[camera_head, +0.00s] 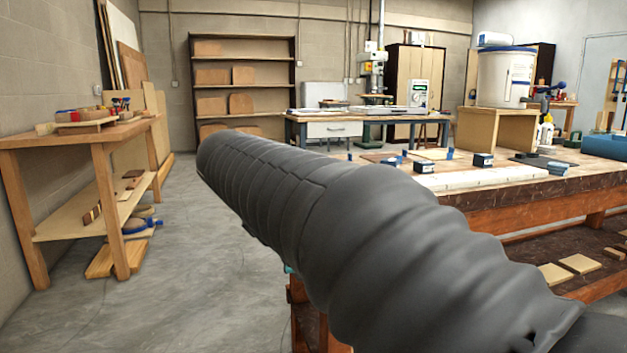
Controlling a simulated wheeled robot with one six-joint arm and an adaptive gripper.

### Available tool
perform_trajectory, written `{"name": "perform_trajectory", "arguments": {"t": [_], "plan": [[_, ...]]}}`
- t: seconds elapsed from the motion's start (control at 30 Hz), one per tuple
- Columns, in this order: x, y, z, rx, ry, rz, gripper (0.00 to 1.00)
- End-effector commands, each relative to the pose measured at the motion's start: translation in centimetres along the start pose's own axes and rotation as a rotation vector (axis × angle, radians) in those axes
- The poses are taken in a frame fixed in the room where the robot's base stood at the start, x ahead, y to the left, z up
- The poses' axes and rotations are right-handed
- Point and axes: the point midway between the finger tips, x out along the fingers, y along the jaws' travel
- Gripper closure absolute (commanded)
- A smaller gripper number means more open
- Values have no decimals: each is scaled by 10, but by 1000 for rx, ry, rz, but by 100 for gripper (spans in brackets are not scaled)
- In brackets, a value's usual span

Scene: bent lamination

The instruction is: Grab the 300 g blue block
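Two small dark blue blocks with white labels sit on the workbench (590,184) at right, one block near the bench's left part (424,163) and another block farther right (483,160). The labels are too small to read, so I cannot tell which is 300 g. Smaller blue pieces also show near them, such as one blue piece (449,153). My arm, in a ribbed dark grey sleeve, crosses the picture from the lower right to the upper left and hides part of the bench. My gripper is not in view.
A pale board (470,180) lies along the bench's front. A white bucket (505,77) stands on a wooden box (496,131) behind. A wooden side table (78,137) holds tools at left. The concrete floor (190,270) between is clear.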

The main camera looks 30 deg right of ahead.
Motion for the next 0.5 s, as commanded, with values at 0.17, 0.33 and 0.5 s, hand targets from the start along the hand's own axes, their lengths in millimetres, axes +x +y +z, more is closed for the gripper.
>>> {"name": "perform_trajectory", "arguments": {"t": [0.17, 0.33, 0.5], "plan": [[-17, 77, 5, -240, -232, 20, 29], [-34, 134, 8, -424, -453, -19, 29], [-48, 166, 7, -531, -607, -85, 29]]}}
